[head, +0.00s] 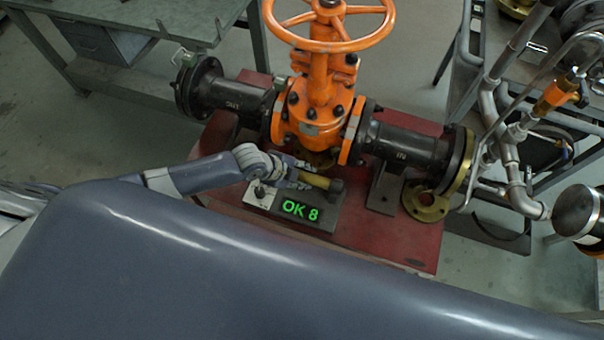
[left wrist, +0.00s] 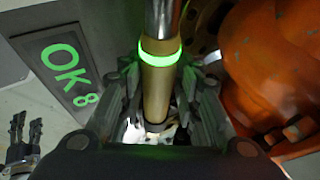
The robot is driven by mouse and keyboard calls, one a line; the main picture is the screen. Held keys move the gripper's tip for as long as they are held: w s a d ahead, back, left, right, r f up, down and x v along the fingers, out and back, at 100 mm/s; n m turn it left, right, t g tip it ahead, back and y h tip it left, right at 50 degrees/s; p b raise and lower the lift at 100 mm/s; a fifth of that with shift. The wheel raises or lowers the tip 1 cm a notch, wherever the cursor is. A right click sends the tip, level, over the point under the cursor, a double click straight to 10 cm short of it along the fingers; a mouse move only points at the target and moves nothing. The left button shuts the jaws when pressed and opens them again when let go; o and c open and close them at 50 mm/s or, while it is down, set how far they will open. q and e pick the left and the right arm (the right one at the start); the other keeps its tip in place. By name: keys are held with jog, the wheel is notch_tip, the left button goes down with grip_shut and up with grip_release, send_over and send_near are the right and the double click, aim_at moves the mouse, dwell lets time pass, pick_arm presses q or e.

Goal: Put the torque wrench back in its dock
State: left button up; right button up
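My left gripper (head: 297,176) is over the base plate in front of the orange valve. In the left wrist view its fingers (left wrist: 160,105) stand on both sides of the torque wrench's tan handle (left wrist: 156,88) and appear shut on it. The wrench has a glowing green ring and a metal shaft. In the head view its tan part (head: 316,180) points right, ending in a dark piece above a box with a green "OK 8" display (head: 300,210). I cannot clearly make out the dock.
The orange gate valve (head: 318,85) with its handwheel (head: 335,45) and black flanged pipes (head: 408,143) stands just behind the gripper. A brass ring (head: 426,204) lies at the right of the red base (head: 375,235). Grey pipework (head: 510,165) stands at the right.

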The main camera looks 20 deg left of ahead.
pick_arm(q)
jog(key=shift+o, duration=1)
jog(key=shift+s+f, duration=0.15)
jog(key=v, duration=1.2)
